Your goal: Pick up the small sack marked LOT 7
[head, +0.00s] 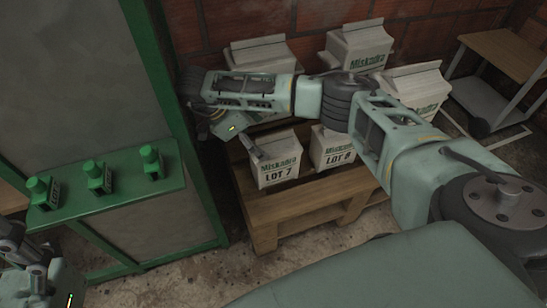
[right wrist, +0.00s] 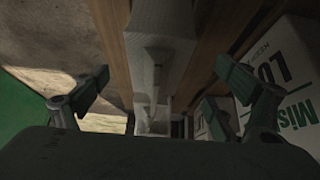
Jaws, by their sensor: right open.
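The small sack marked LOT 7 (head: 279,172) is pale with dark print and stands upright at the front left of a wooden pallet. My right gripper (head: 253,150) is at the upper left of this sack in the head view, its fingers partly hidden. In the right wrist view my right gripper (right wrist: 158,88) is open, its fingers spread wide. A pale narrow shape shows between them; I cannot tell what it is. A printed sack (right wrist: 285,85) lies right of the fingers, its number cut off. My left gripper (head: 20,245) is partly in view at lower left; its jaws are unclear.
The LOT 8 sack (head: 331,148) stands just right of LOT 7. Larger sacks stand behind, partly covered by my right arm. The wooden pallet (head: 312,200) bears them. A green shelf (head: 120,205) with green-capped bottles (head: 151,162) is at left. A cart (head: 505,55) stands at right.

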